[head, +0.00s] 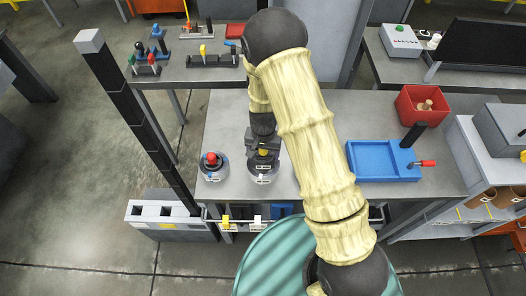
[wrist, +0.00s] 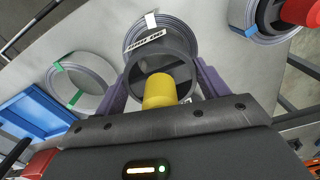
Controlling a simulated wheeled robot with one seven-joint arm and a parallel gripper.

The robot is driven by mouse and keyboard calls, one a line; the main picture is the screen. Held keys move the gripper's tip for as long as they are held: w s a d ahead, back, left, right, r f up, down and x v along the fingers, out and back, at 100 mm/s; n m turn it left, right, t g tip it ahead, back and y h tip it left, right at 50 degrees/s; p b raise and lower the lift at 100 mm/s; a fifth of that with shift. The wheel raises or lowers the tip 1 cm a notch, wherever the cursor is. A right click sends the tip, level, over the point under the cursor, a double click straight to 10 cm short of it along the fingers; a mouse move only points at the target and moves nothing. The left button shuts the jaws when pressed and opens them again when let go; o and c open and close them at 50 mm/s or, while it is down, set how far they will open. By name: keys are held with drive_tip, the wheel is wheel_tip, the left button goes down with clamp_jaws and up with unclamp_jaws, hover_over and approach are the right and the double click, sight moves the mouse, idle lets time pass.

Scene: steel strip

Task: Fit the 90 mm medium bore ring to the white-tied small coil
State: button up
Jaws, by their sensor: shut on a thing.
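My gripper (head: 263,146) reaches down over the bench, left of the middle. In the wrist view (wrist: 163,90) its two fingers are shut on a dark grey ring (wrist: 137,68) with a yellow knob (wrist: 160,91) in its middle. The white-tied small coil (wrist: 181,33) lies beyond and under the ring, with its white tie (wrist: 151,20) and a label at the far side. It also shows in the head view (head: 262,179), right under my gripper. The ring overlaps the coil's middle; I cannot tell whether it sits in the bore or above it.
A green-tied coil (wrist: 55,88) lies beside it. Another coil (head: 213,174) carries a dark part with a red knob (head: 211,157). A blue tray (head: 352,162) and a red bin (head: 405,118) stand to the right. Tool stands (head: 207,60) are on the back table. My arm hides the bench's middle.

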sight(263, 159)
drive_tip(key=shift+f+b, duration=1.75)
drive_tip(key=shift+f, duration=0.55)
drive_tip(key=o, duration=1.1)
drive_tip(key=shift+o, duration=0.2)
wheel_tip(263, 159, up, 17)
drive_tip(key=b, duration=0.3)
drive_tip(key=shift+r, duration=0.2)
idle(0.3)
drive_tip(key=s+d+r+n+t, duration=0.2)
drive_tip(key=s+d+r, duration=0.1)
drive_tip(key=s+d, duration=0.9)
drive_tip(key=shift+s+d+r+n+t, duration=0.15)
drive_tip(key=shift+d+r+n+t, duration=0.15)
drive_tip(key=shift+d, duration=0.45)
